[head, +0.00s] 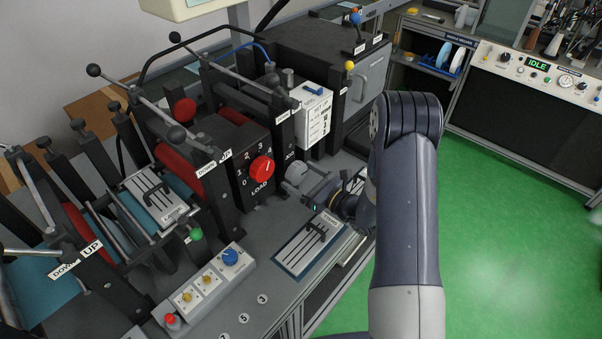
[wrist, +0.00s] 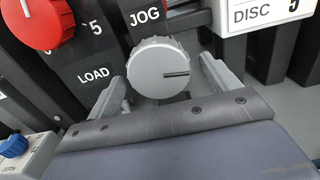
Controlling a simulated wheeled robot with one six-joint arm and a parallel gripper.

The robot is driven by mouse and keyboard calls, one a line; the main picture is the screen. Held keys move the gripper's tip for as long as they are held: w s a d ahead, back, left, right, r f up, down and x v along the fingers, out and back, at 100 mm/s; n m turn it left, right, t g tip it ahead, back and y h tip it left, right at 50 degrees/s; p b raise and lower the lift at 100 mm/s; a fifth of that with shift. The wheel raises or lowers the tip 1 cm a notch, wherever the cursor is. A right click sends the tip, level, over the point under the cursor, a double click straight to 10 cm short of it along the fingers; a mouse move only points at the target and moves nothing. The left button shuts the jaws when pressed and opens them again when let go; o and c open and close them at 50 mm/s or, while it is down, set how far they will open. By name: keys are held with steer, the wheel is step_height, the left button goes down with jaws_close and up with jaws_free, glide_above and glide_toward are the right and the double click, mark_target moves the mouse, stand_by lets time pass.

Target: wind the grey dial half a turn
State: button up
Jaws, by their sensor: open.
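The grey dial (wrist: 158,62) sits under the JOG label on the dark machine front. Its dark pointer line points right in the wrist view. In the head view the grey dial (head: 296,172) shows just beyond my gripper (head: 312,188). In the wrist view my gripper (wrist: 164,76) is open, with one finger on the left and one on the right of the dial's lower part. Small gaps seem to show between fingers and dial; contact cannot be told.
A red LOAD dial (head: 262,169) sits left of the grey dial. A white DISC panel (head: 314,117) is at the upper right. A control box with a blue knob (head: 231,257) and a tray (head: 291,262) lie on the bench in front.

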steer(key=shift+w+a, duration=0.2)
steer(key=shift+a, duration=0.05)
steer(key=shift+c, duration=0.4)
steer(key=c, duration=0.9)
